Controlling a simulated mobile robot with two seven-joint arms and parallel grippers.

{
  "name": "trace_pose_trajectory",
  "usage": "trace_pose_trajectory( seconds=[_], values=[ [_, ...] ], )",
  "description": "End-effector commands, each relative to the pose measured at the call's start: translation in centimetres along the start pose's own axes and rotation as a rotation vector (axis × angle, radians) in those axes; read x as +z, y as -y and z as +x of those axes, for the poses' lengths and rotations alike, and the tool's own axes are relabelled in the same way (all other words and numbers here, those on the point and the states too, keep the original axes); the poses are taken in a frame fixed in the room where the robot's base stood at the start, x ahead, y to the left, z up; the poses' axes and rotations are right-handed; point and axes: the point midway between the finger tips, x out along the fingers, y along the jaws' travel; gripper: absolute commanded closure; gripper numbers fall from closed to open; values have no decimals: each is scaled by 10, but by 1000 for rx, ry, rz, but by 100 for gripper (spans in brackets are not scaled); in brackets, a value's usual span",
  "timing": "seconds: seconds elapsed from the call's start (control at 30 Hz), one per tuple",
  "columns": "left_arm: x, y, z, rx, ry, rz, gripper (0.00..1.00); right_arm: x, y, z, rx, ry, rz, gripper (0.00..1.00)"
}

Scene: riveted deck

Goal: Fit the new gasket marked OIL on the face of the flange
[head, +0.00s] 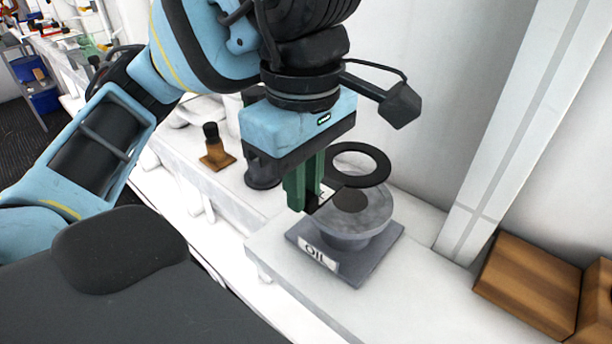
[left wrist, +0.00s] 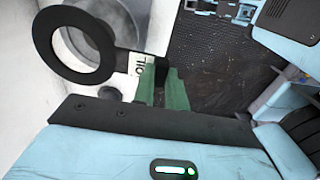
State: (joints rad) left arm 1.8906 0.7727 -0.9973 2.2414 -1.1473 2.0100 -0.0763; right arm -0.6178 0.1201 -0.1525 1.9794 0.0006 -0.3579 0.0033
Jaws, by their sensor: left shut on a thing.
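The new gasket is a flat black ring (head: 383,167) with a tab, held in the air above the flange. In the left wrist view the ring (left wrist: 80,77) shows with a white OIL label (left wrist: 145,72) on its tab, by the fingers. My left gripper (head: 305,200) has green fingers shut on the tab; they also show in the left wrist view (left wrist: 163,88). The flange (head: 376,210) is a grey round piece with a dark centre, on a square grey base with an OIL plate (head: 317,254). The ring looks apart from the flange face. My right gripper is not in view.
A dark grey round piece (head: 262,173) stands left of the flange, partly behind my gripper. A wooden block with a black knob (head: 216,155) stands farther along the white bench. Wooden boxes (head: 527,287) lie at right, beside a pale post (head: 515,110). A wall rises behind.

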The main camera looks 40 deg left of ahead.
Motion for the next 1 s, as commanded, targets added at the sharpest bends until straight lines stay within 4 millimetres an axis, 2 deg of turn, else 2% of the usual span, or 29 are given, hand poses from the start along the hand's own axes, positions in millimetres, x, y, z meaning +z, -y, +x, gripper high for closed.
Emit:
trace_pose_trajectory(
  seconds=[0.13,0.73,1.0],
  values=[
    [0,0,0,1,-2,0,100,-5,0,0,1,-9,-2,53],
    [0,-1,46,-4,-1,1,100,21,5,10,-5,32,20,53],
    [0,0,50,0,-1,0,100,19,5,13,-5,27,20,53]
  ],
)
